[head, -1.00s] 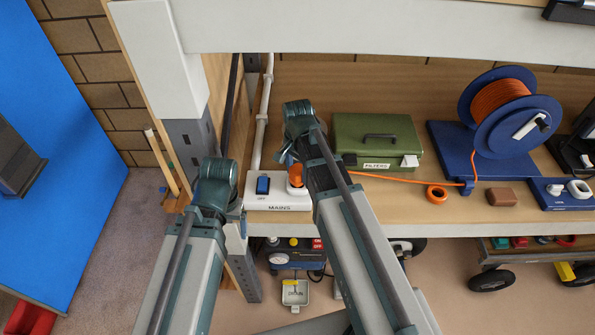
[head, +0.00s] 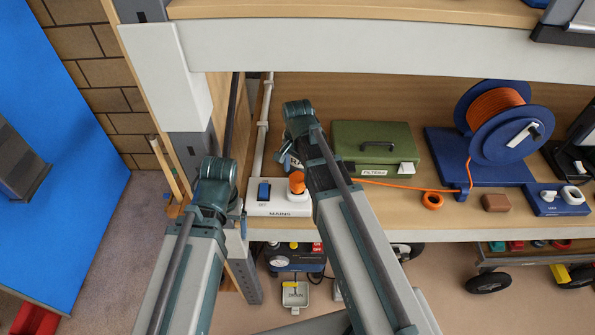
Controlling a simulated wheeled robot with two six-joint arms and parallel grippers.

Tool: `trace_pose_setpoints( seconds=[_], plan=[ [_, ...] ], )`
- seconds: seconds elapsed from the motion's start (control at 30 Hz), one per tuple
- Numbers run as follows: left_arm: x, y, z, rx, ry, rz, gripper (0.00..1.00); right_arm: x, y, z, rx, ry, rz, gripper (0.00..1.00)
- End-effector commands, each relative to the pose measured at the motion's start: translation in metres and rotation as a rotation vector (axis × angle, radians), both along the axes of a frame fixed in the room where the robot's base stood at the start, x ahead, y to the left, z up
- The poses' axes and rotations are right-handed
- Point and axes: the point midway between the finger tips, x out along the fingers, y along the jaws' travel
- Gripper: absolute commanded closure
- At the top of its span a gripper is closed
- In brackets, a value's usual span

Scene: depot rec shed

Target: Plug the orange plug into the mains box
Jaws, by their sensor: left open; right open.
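The white mains box (head: 265,211) sits at the left end of the wooden shelf, with a blue rocker switch (head: 264,190) on its left half. The orange plug (head: 297,182) stands upright on the box's right half and appears seated in its socket; the contact is too small to check. An orange cord (head: 395,184) runs from behind my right arm to the blue reel (head: 497,120). My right gripper (head: 285,160) is open, above and just left of the plug, apart from it. My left gripper (head: 241,218) is open at the box's left edge, partly hidden by its wrist.
A green filters case (head: 372,147) stands right of my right arm. An orange ring (head: 432,201), a brown block (head: 496,203) and a blue socket unit (head: 556,199) lie further right. A pale upper beam (head: 400,55) crosses above, and a post (head: 190,150) stands left.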

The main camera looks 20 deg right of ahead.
Motion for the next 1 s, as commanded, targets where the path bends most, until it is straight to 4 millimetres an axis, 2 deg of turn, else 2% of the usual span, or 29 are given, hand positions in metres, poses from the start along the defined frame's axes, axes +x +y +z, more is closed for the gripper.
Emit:
trace_pose_setpoints(
  seconds=[0.03,0.5,0.7,1.0],
  plan=[
    [0.000,0.000,0.016,0.000,0.000,0.000,0.12,0.000,0.000,0.017,0.000,0.000,0.000,0.07],
    [-0.001,0.000,0.088,0.000,0.003,-0.001,0.12,0.000,0.000,0.088,0.000,0.000,0.000,0.07],
    [-0.001,0.000,0.102,0.000,0.003,0.011,0.12,0.000,0.000,0.101,0.000,0.000,0.000,0.07],
    [-0.001,0.000,0.101,0.000,0.003,0.014,0.12,0.000,0.000,0.101,0.000,0.000,0.000,0.07]
  ],
)
